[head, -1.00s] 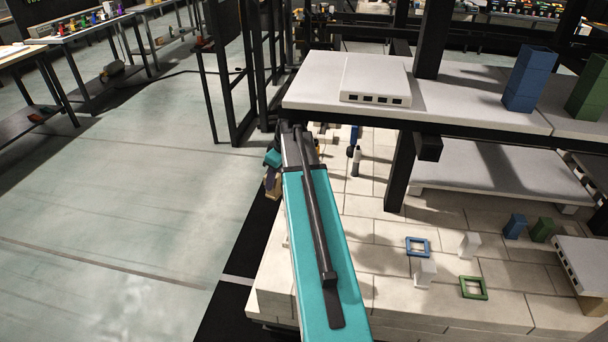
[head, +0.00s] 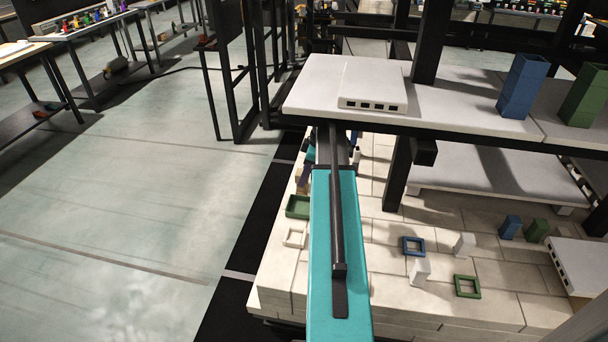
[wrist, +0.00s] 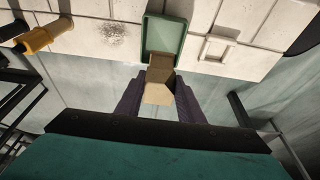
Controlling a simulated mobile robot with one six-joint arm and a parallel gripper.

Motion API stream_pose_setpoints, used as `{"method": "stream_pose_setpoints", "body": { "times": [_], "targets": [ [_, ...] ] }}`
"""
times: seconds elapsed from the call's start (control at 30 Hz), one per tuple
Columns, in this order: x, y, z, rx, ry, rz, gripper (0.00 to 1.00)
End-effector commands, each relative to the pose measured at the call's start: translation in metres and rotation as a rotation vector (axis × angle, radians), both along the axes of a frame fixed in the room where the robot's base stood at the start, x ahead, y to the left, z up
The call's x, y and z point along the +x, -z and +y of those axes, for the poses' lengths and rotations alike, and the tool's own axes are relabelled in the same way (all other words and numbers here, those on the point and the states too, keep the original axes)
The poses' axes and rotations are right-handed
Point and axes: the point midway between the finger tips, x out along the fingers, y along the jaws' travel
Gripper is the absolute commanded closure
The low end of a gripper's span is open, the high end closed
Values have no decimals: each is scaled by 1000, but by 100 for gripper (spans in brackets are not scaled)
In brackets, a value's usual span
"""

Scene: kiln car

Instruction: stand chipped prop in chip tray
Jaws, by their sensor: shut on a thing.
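My gripper (wrist: 160,92) is shut on a tan, blocky prop (wrist: 159,94), which sits between the two dark fingers in the wrist view. A chip on it cannot be made out. The green tray (wrist: 164,25) lies just beyond the fingertips there, and the prop's far end overlaps the tray's near part in the picture. I cannot tell whether they touch. In the head view the green tray (head: 298,206) rests on the pale brick deck at its left side, left of my teal arm.
A white square frame (head: 294,237) lies near the tray. A yellow-and-black tool (wrist: 38,40) is at left in the wrist view. The shelf (head: 450,100) with its black posts overhangs the deck. Blue (head: 413,246) and green (head: 467,286) frames lie right of my arm.

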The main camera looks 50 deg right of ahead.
Motion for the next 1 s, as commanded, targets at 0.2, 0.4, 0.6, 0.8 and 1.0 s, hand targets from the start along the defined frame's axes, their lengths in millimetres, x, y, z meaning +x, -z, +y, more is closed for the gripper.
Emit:
{"method": "stream_pose_setpoints", "body": {
  "times": [0.2,0.4,0.6,0.8,1.0],
  "targets": [
    [-2,0,-2,0,5,0,98],
    [-2,-1,-2,0,6,0,98],
    [-2,4,-2,1,5,-1,98],
    [-3,16,-3,1,7,0,98],
    [-3,29,-3,1,7,0,98]
  ]
}}
